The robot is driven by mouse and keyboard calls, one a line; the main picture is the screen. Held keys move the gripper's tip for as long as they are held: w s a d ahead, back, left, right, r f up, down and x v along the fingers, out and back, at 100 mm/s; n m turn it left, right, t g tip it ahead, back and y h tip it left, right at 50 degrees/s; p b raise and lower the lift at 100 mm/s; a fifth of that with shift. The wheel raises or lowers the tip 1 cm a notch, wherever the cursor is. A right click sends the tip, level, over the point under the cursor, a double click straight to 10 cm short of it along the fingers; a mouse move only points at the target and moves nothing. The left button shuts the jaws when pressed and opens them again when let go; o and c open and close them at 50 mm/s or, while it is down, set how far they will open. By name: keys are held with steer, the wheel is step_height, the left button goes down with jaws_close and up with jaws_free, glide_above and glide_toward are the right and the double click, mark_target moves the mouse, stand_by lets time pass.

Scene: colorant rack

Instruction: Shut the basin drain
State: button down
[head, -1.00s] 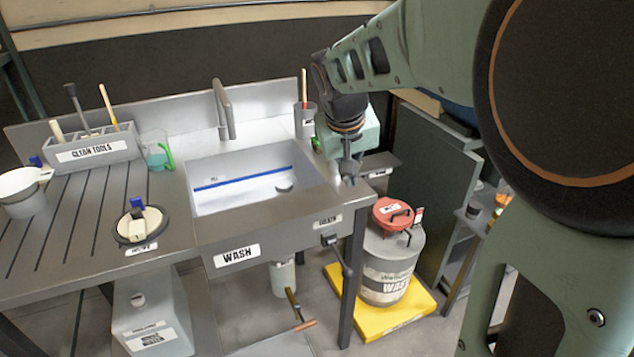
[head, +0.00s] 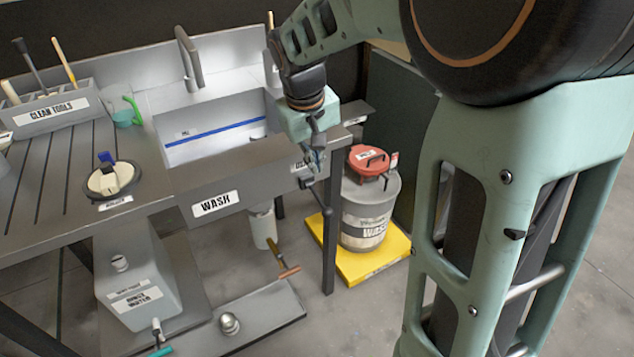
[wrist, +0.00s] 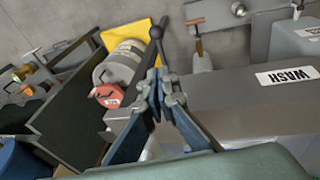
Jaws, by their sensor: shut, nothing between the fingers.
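The wash basin (head: 205,148) is set in the grey bench, with a blue line inside. In the head view, the dark drain lever (head: 326,200) hangs down from the basin front at the right end. Its drain label is partly covered by my gripper (head: 316,160). My gripper is at this front corner, pointing down, shut and empty. In the wrist view my gripper (wrist: 160,78) has its fingertips close to the lever, whose black ball end (wrist: 156,32) shows beyond them. I cannot tell whether they touch. The basin floor and drain opening are hidden.
A red-lidded waste can (head: 366,215) stands on a yellow platform (head: 349,265) right of the bench leg. A pipe with a brown-handled valve (head: 288,271) is under the basin. A faucet (head: 190,58) stands behind it. A rinse water container (head: 140,285) sits below left.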

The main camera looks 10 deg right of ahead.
mark_target(321, 201)
steer(key=b+x, duration=0.3)
steer(key=x, duration=1)
steer(key=shift+d+f, duration=0.1)
steer(key=shift+f, duration=0.25)
steer(key=shift+w+f, duration=0.15)
steer(key=shift+b, duration=0.35)
